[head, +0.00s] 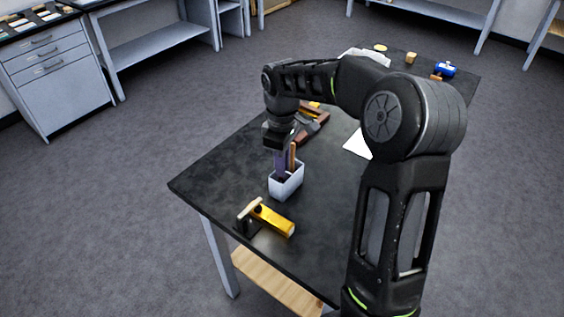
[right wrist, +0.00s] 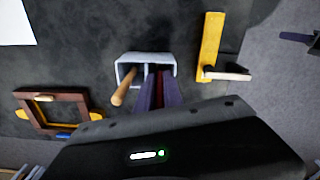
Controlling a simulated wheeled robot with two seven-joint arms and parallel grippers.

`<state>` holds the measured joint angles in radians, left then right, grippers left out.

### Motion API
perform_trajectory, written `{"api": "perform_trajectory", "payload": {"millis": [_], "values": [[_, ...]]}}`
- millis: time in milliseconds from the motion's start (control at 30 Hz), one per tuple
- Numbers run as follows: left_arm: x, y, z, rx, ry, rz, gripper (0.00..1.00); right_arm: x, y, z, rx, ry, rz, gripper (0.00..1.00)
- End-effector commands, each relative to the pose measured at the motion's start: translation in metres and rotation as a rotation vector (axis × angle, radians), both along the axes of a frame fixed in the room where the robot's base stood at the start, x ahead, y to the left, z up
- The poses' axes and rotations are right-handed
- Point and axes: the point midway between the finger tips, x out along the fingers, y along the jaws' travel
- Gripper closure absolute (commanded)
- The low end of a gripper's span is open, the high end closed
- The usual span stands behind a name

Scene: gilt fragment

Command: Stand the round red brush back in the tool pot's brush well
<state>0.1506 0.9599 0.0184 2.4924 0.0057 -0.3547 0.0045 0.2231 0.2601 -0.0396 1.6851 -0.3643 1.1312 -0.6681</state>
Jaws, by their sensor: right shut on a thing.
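The tool pot (head: 287,185) is a pale grey-white box on the dark table; in the right wrist view its rim (right wrist: 131,57) and a divider show two wells. A wooden handle (right wrist: 123,93) leans out of the left well in that view. My right gripper (head: 281,165) points down over the pot, its purple fingers at the other well. In the right wrist view they are shut on the red brush (right wrist: 159,86), seen only as a dark red strip between them. Its lower end is hidden, so I cannot tell how deep it sits. My left gripper is out of view.
A yellow tool with a pale wooden piece (head: 272,218) lies in front of the pot near the table edge. A brown wooden frame (right wrist: 52,93) lies on the pot's other side. White paper, small blocks and a blue object (head: 446,69) are further back.

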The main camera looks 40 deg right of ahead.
Motion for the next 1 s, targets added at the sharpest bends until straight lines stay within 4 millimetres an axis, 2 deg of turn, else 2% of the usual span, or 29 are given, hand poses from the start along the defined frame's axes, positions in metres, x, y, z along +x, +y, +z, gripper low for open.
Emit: {"api": "perform_trajectory", "payload": {"millis": [300, 333, 567, 833, 1000], "values": [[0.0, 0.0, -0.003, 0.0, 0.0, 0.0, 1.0, 0.0, 0.0, -0.004, 0.0, 0.0, 0.0, 1.0], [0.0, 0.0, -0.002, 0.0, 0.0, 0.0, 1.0, 0.0, 0.0, -0.003, -0.001, -0.001, 0.0, 0.86], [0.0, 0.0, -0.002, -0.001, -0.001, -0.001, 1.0, 0.0, 0.0, -0.002, 0.0, 0.0, 0.0, 0.68], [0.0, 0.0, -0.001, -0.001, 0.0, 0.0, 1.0, 0.0, 0.0, -0.001, 0.0, 0.0, 0.0, 0.67], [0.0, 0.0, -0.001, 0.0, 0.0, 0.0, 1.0, 0.001, 0.0, 0.008, -0.001, -0.003, 0.0, 0.67]]}}
